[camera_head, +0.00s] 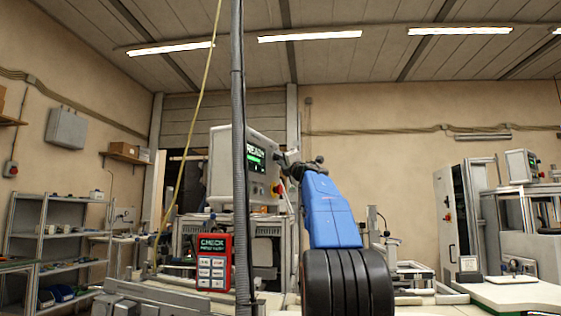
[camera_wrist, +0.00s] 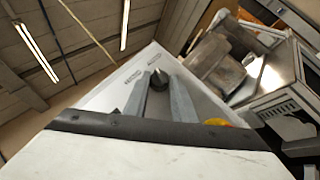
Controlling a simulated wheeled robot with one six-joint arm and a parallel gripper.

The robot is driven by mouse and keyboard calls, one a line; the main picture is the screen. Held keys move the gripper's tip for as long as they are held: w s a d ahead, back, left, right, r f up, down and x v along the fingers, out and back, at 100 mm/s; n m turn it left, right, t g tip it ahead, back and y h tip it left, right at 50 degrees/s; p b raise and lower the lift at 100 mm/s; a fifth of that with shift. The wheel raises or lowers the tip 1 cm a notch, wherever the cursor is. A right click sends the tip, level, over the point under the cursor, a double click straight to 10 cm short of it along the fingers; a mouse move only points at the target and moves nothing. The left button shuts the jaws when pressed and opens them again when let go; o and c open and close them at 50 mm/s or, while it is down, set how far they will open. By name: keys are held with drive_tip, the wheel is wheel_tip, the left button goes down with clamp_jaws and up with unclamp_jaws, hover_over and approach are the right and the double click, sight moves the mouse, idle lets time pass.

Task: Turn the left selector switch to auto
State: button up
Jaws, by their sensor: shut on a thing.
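The grey control panel (camera_head: 228,165) with a green READY screen (camera_head: 256,156) stands in the middle of the head view. My gripper (camera_head: 285,160) is at its front face, beside the screen. In the wrist view my gripper (camera_wrist: 159,88) has its two grey fingers on either side of a dark selector knob (camera_wrist: 158,77) and is shut on it. Small printed labels (camera_wrist: 132,78) sit on the white panel face near the knob, too blurred to read surely. Which selector it is, and which way its pointer faces, I cannot tell.
A red button (camera_head: 277,188) sits lower on the panel; a yellow and red part (camera_wrist: 217,122) shows near the fingers. A red CHECK box (camera_head: 213,262) stands in front.

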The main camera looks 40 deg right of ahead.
drive_tip(key=shift+r+m+g+h, duration=0.2)
drive_tip(key=shift+m+g+h, duration=0.2)
drive_tip(key=shift+m+g, duration=0.6)
drive_tip(key=shift+a+m+g, duration=0.1)
drive_tip(key=shift+m+g, duration=0.3)
drive_tip(key=shift+m, duration=0.5)
drive_tip(key=o, duration=1.1)
drive_tip(key=shift+c, duration=0.2)
drive_tip(key=shift+s, duration=0.1)
drive_tip(key=v, duration=1.7)
drive_tip(key=shift+s+a+f, duration=0.1)
drive_tip(key=shift+a, duration=0.05)
